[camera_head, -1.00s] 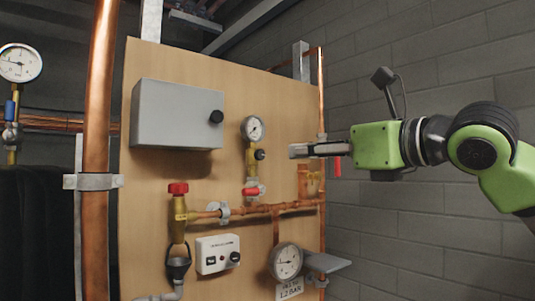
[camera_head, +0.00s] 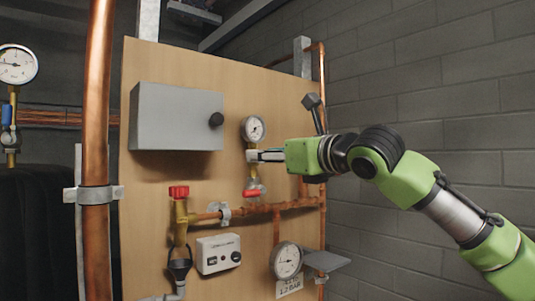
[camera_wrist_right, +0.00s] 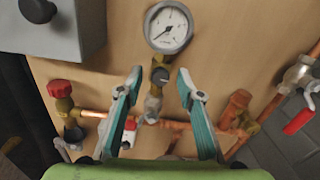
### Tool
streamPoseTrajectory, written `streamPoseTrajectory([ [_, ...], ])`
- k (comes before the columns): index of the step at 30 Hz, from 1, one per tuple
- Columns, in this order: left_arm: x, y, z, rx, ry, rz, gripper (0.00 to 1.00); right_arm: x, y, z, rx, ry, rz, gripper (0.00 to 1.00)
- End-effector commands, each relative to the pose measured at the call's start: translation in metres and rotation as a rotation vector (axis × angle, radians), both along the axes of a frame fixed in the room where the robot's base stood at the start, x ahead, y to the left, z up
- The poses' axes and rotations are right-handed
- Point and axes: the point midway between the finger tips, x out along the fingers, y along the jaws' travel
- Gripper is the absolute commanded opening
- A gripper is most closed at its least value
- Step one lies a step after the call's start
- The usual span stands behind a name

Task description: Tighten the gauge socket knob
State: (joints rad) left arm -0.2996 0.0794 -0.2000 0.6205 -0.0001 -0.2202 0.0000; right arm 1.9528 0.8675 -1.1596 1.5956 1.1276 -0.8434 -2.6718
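The gauge socket knob (camera_wrist_right: 160,76) is a small black knob on the brass fitting below a round white-faced gauge (camera_wrist_right: 168,27). The gauge also shows in the head view (camera_head: 253,128). My right gripper (camera_wrist_right: 159,76) is open in the right wrist view, with one teal-padded finger on each side of the knob. A gap shows between the knob and each finger. In the head view my right gripper (camera_head: 262,156) reaches in from the right and hides the knob. My left gripper is not in view.
A grey box (camera_head: 177,117) with a black knob is left of the gauge. A red-handled valve (camera_head: 252,193) and copper pipe (camera_head: 268,208) lie just below. A red-capped valve (camera_head: 179,191), white control box (camera_head: 218,254) and lower gauge (camera_head: 286,260) are on the board.

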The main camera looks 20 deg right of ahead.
Motion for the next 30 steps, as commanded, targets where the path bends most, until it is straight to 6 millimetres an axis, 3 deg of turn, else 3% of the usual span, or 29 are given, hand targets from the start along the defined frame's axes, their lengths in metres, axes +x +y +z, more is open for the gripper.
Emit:
streamPoseTrajectory([
  [4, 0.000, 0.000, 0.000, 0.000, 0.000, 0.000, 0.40, 0.000, 0.000, 0.000, 0.000, 0.001, 0.000, 0.32],
  [8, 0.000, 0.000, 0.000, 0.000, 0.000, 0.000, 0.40, 0.000, 0.000, 0.000, 0.000, 0.001, 0.000, 0.00],
  [20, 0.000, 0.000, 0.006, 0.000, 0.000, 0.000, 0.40, 0.000, -0.001, 0.000, 0.038, 0.017, 0.000, 0.00],
  [30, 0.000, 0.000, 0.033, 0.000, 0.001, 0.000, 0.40, 0.000, -0.001, 0.003, 0.247, 0.094, 0.001, 0.00],
])
